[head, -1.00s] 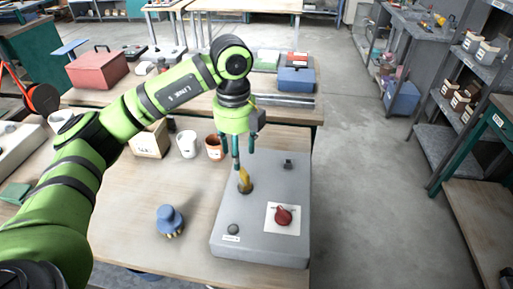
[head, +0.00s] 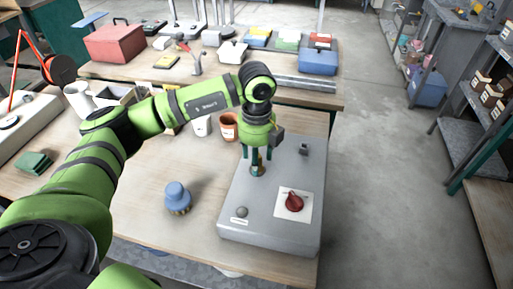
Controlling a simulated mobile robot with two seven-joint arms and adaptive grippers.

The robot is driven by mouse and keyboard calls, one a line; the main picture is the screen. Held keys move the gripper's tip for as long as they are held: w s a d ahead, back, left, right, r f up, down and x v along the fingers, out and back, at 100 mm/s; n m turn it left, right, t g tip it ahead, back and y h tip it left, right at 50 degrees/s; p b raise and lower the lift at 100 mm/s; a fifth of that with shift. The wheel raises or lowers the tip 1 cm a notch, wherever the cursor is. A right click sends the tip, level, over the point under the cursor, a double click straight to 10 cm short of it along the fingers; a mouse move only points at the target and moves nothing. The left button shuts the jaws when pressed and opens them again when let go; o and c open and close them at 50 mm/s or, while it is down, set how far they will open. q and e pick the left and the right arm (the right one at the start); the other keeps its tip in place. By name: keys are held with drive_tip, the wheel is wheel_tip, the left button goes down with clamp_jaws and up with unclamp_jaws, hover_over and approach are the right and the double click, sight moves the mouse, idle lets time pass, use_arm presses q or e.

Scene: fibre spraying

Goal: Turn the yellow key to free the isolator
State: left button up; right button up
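A grey control box (head: 232,215) lies on the wooden table. The yellow key (head: 257,162) stands in a round lock near the box's far left part, mostly hidden by my gripper. A red rotary isolator knob (head: 294,202) sits on a white plate at the box's near right. My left gripper (head: 257,168) points down over the lock, with its fingers on either side of the key. I cannot tell whether the fingers touch it. My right gripper is not in view.
An orange cup (head: 229,126) and a white mug (head: 201,126) stand behind. A second table holds a red toolbox (head: 114,43) and a blue box (head: 318,62). Open floor lies to the right.

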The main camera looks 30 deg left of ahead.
use_arm(q)
drive_tip(key=shift+w, duration=0.1)
clamp_jaws()
drive_tip(key=shift+f+m+b, duration=0.1)
drive_tip(key=shift+m+b, duration=0.55)
drive_tip(key=shift+m, duration=0.15)
drive_tip(key=shift+m+b, duration=0.4)
drive_tip(key=shift+m, duration=0.4)
drive_tip(key=shift+c, duration=1.6)
unclamp_jaws()
drive_tip(key=shift+m, duration=0.5)
drive_tip(key=o, duration=0.4)
drive_tip(key=shift+r, duration=0.2)
drive_tip(key=shift+a+f, duration=0.1)
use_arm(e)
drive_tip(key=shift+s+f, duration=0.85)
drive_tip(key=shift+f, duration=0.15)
